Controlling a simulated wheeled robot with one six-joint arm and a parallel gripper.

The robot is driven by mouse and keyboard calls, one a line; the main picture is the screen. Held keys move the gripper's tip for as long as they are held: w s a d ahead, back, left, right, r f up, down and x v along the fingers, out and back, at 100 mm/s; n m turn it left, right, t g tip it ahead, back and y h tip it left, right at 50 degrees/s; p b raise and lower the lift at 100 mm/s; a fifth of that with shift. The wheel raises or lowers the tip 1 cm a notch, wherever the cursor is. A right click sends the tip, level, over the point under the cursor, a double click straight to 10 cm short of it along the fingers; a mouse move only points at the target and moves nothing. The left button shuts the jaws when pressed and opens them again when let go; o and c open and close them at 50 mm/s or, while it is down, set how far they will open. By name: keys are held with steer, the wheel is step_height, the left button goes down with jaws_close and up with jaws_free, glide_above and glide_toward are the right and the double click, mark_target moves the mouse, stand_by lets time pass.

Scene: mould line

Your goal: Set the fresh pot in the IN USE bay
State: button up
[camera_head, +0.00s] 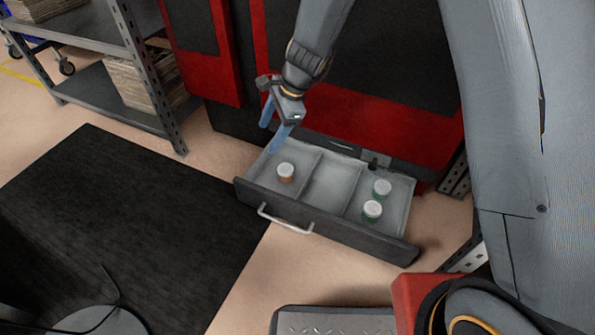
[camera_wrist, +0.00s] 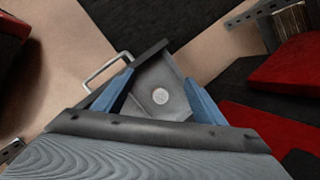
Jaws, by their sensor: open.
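An open drawer (camera_head: 325,240) with three compartments shows at the base of the red machine. A small pot with a white lid and an orange-brown body (camera_head: 286,173) stands upright in the left compartment. Two pots with white lids and green bodies, one behind (camera_head: 382,189) and one in front (camera_head: 372,211), stand in the right compartment. The middle compartment (camera_head: 328,190) is empty. My gripper (camera_head: 271,130) is open and empty above the left compartment. In the wrist view, a white lid (camera_wrist: 160,96) shows between the blue fingers (camera_wrist: 158,100), below them and untouched. I see no readable bay labels.
The red machine (camera_head: 350,115) rises right behind the drawer. A metal shelf (camera_head: 110,75) with stacked material stands at the left. A black mat (camera_head: 120,220) covers the floor in front, and a metal-topped step (camera_head: 335,320) lies at the bottom.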

steer(key=s+r+n, duration=1)
steer(key=s+r, duration=0.5)
steer(key=s, duration=0.1)
steer(key=s+d+r+n+h, duration=0.1)
steer(key=s+d+r+n, duration=0.2)
steer(key=s, duration=0.5)
steer(key=s+d+r+n+h, duration=0.1)
steer(key=s+d+r+n, duration=0.2)
steer(key=s+d+n, duration=0.3)
steer(key=shift+s+n+h, duration=0.4)
steer(key=shift+s+n, duration=0.1)
steer(key=shift+s, duration=0.55)
steer(key=shift+r+p, duration=0.3)
